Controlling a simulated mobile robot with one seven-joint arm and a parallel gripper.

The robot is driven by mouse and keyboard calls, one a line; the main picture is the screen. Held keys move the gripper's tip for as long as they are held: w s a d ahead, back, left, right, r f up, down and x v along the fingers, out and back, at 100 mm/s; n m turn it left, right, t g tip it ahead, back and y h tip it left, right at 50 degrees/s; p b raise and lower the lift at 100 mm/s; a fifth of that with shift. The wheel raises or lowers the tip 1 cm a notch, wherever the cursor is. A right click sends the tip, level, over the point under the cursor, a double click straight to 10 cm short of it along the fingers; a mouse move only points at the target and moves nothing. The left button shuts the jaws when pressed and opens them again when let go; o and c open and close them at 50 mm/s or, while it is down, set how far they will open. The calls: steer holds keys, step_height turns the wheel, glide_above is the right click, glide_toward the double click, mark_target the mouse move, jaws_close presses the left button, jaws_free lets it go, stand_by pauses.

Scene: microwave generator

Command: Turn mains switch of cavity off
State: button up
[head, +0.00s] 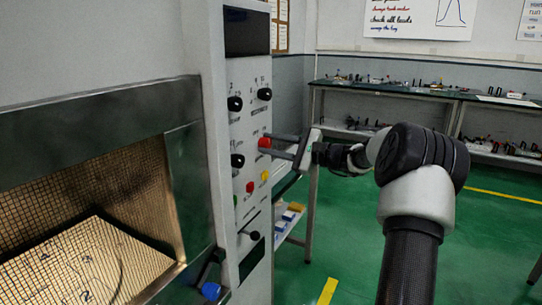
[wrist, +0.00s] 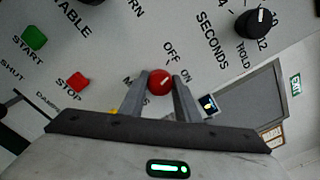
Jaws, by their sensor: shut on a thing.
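The mains switch is a red round knob (head: 264,143) on the white control panel. In the wrist view the red knob (wrist: 160,83) sits between my fingertips, by the printed words OFF and ON and partly hidden lettering. A light line on its face slants up to the right; I cannot tell for sure which word it marks. My gripper (head: 272,142) reaches in from the right, shut on the knob. In the wrist view both fingers of my gripper (wrist: 160,78) flank the knob.
The panel also has black knobs (head: 264,94), a green START button (wrist: 34,37) and a red STOP button (wrist: 69,87). A lower black handle (head: 254,236) sticks out. The lit mesh cavity (head: 90,195) is at left. A bench (head: 420,90) stands behind; green floor is open at right.

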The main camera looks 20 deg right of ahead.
steer(key=shift+f+n+b, duration=0.15)
steer(key=shift+n+b, duration=1.35)
steer(key=shift+b, duration=0.05)
steer(key=o, duration=1)
steer(key=shift+o, duration=0.2)
steer(key=shift+d, duration=0.1)
steer(key=p+v, duration=0.2)
steer(key=v, duration=1.5)
steer(key=shift+s, duration=0.2)
